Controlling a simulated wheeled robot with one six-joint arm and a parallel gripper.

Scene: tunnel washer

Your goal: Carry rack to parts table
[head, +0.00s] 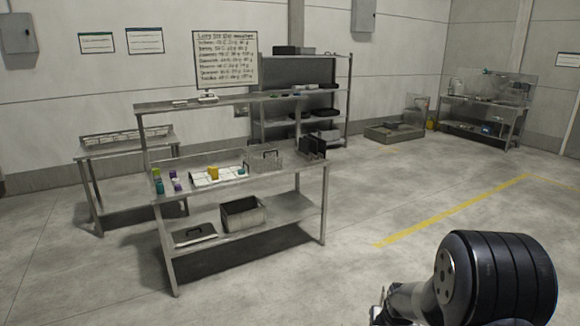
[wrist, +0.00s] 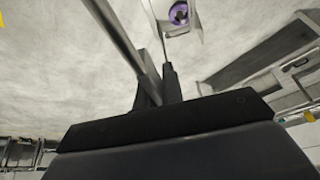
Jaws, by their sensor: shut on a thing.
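In the wrist view my gripper (wrist: 160,85) has its dark fingers closed on a grey metal bar (wrist: 115,35). The bar appears to be part of the rack; the rest of it is mostly out of view. A pale piece with a purple round part (wrist: 179,12) shows at the top edge, and I cannot tell whether it belongs to the rack. In the head view my arm is at the lower right and the gripper end is cut off. A two-level steel table (head: 290,182) stands ahead to the left. I cannot tell from a label whether it is the parts table.
The table carries a white tray (head: 205,181), small coloured containers (head: 174,181), a wire basket (head: 264,160) and dark upright plates (head: 313,147). A grey bin (head: 243,215) sits on its lower shelf. Shelving (head: 300,118) stands behind. Open floor with a yellow line (head: 450,212) lies right.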

